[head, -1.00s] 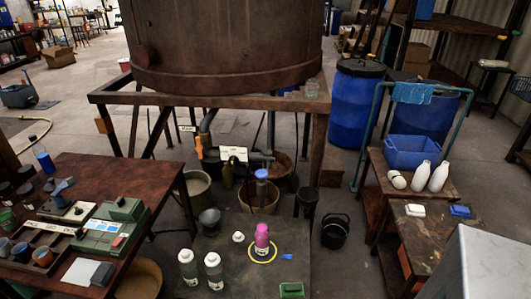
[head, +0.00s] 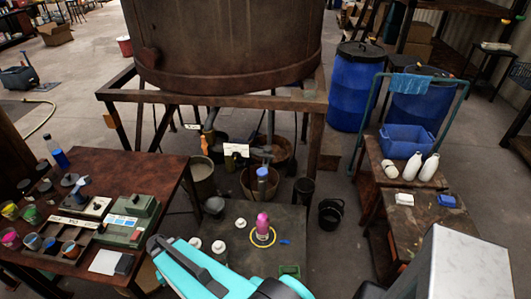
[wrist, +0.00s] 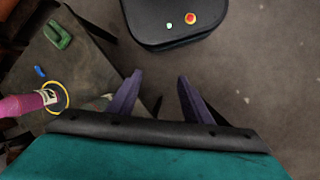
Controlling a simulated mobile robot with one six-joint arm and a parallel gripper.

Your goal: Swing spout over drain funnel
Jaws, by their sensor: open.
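A grey bent pipe (head: 211,119), which looks like the spout, hangs under the rusty vat (head: 225,80). An orange part (head: 204,145) is close by it. A blue-topped piece (head: 262,173) stands over a tan bucket (head: 256,190) below the vat; I cannot tell whether it is the drain funnel. A dark grey funnel-like piece (head: 214,205) sits at the bench's far left corner. My turquoise arm crosses the bottom of the head view, well apart from the pipe. My gripper (wrist: 159,76) is open and empty in the wrist view, above the floor beside the bench.
A dark bench (head: 225,225) holds a pink bottle (head: 262,226) inside a yellow ring and a green block (head: 289,271). The vat's frame (head: 110,97) has posts near the pipe. A black bucket (head: 330,214) stands on the floor right of the bench.

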